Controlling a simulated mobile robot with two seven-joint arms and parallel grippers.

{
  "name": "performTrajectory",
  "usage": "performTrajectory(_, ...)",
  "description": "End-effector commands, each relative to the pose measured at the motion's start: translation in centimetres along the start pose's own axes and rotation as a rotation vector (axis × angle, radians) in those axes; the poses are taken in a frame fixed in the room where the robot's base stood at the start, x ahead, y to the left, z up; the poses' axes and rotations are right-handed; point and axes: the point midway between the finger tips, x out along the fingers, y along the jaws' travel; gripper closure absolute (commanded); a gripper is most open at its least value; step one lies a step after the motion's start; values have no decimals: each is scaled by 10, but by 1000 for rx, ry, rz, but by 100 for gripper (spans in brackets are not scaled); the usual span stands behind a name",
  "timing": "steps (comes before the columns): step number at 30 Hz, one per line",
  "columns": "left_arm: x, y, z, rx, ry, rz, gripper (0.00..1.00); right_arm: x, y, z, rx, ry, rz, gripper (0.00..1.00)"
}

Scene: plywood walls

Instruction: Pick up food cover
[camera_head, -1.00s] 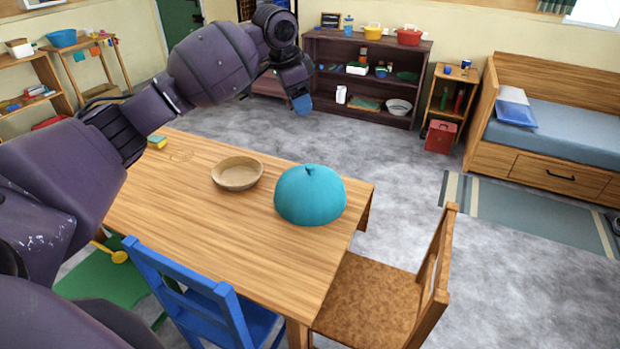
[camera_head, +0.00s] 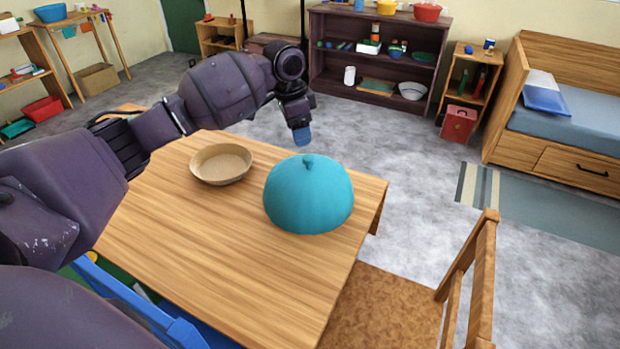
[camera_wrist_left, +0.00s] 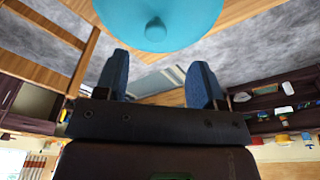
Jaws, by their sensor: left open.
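The food cover (camera_head: 308,196) is a turquoise dome with a small knob on top. It sits on the wooden table (camera_head: 220,255), near the table's right end. My left gripper (camera_head: 302,136) hangs above and behind the cover in the head view, apart from it. In the left wrist view, its two blue fingers (camera_wrist_left: 160,85) are spread and empty. The cover (camera_wrist_left: 158,20) and its knob show ahead of the fingertips there. What lies under the cover is hidden. My right gripper is not in view.
A shallow wooden bowl (camera_head: 221,164) stands left of the cover on the table. A wooden chair (camera_head: 385,305) stands at the table's right end. A dark shelf (camera_head: 372,60) and a bed (camera_head: 570,125) stand beyond open grey floor.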

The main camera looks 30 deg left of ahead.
Motion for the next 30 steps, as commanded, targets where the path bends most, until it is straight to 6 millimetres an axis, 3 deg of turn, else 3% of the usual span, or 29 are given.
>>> performTrajectory(6, 36, 1, 0, -1, -3, 4, 37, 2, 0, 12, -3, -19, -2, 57)
performTrajectory(14, 50, 2, -2, 1, -2, 2, 37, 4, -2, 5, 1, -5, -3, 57)
performTrajectory(22, 88, 5, -8, 0, -5, 5, 37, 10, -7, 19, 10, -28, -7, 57)
performTrajectory(30, 95, 5, -9, 1, 0, 0, 37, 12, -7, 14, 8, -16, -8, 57)
